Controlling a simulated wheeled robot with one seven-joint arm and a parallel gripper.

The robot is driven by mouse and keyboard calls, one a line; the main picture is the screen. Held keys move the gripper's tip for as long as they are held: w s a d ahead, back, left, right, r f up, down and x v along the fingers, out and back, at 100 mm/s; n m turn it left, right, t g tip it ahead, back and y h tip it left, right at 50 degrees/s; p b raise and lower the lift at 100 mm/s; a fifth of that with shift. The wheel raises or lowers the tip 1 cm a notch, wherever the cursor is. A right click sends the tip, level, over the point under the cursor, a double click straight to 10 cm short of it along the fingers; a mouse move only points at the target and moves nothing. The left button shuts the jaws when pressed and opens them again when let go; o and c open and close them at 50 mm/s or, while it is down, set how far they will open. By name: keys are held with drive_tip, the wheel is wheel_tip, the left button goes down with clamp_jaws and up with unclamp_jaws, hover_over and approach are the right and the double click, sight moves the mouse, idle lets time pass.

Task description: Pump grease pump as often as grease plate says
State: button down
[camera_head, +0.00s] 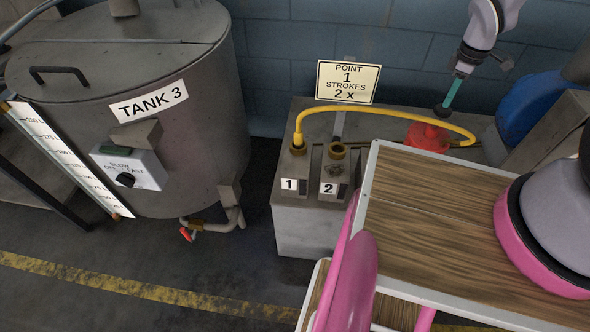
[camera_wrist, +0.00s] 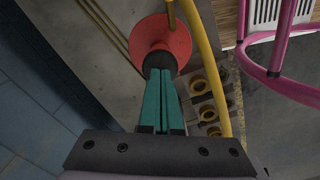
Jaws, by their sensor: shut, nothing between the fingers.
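The grease plate (camera_head: 347,82) reads "POINT 1 STROKES 2 x". The grease pump is a red body (camera_head: 428,138) with a black knob (camera_head: 444,111) above it, partly hidden behind my table edge and the yellow hose. The wrist view shows its red round top (camera_wrist: 178,42) and the black knob (camera_wrist: 159,61). My gripper (camera_head: 449,102) is shut and empty, its teal fingers pointing down at the knob. The fingertips (camera_wrist: 160,73) appear at or just above the knob; contact is unclear. The yellow hose (camera_head: 380,110) runs from point 1 (camera_head: 289,184) towards the pump.
Point 2 (camera_head: 329,188) has a bare brass fitting (camera_head: 336,150). Tank 3 (camera_head: 150,105) stands at the left with a control box (camera_head: 129,167). A blue rounded thing (camera_head: 530,105) stands right of the pump. The hose (camera_wrist: 208,70) arches close beside my fingers.

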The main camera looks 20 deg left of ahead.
drive_tip(key=shift+f, duration=1.9)
drive_tip(key=shift+r, duration=2.5)
drive_tip(key=shift+f, duration=0.1)
drive_tip(key=shift+f, duration=2.35)
drive_tip(key=shift+r, duration=2.45)
drive_tip(key=shift+r, duration=0.1)
